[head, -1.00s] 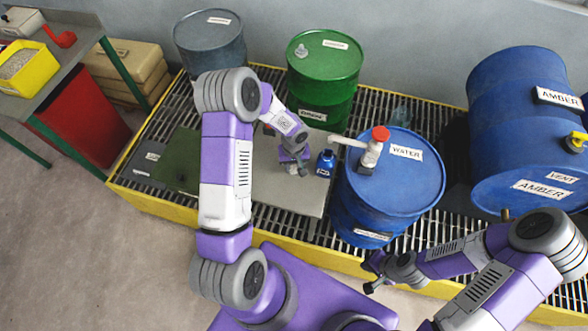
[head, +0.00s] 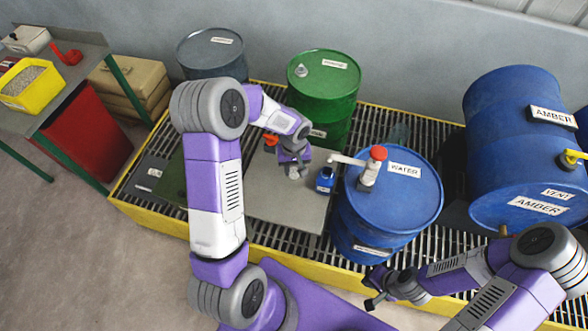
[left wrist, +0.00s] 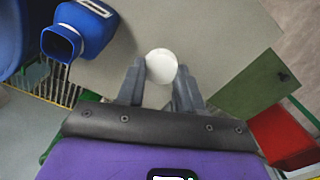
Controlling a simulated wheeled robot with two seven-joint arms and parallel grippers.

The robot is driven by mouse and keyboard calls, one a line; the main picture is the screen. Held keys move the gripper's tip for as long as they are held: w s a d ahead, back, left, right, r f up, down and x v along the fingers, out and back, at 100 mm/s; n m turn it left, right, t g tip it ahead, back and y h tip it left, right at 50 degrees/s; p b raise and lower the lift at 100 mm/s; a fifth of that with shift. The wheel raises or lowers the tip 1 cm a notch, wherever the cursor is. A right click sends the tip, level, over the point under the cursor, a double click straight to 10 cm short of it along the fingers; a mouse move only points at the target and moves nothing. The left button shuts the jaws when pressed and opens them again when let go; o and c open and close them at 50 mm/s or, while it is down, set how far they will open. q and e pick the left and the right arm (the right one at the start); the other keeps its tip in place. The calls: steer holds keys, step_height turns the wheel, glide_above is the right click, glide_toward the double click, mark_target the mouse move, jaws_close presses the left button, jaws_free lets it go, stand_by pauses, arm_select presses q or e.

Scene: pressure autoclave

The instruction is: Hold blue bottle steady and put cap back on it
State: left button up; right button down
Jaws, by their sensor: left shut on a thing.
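The blue bottle (head: 325,181) stands on the grey plate, left of the WATER drum. In the left wrist view the bottle (left wrist: 88,30) shows at upper left, its square mouth open and uncapped. My left gripper (head: 297,172) is just left of the bottle, apart from it. In its wrist view the fingers (left wrist: 161,80) are shut on a round white cap (left wrist: 161,66). My right gripper (head: 372,292) is low in front of the pallet's yellow edge, away from the bottle, with its fingers apart and nothing between them.
The blue WATER drum (head: 392,215) with a red-topped tap (head: 373,165) stands close right of the bottle. A green drum (head: 325,95) is behind. The grey plate (head: 285,207) is clear in front of the bottle. A blue AMBER drum (head: 500,130) lies at right.

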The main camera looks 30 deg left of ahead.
arm_select(q)
steer(key=s+d+r+m, duration=0.2)
steer(key=d+r+m, duration=0.1)
steer(key=d+m, duration=0.4)
steer(key=shift+s+d+r, duration=0.3)
steer(key=shift+s+d, duration=0.05)
steer(key=shift+d, duration=0.5)
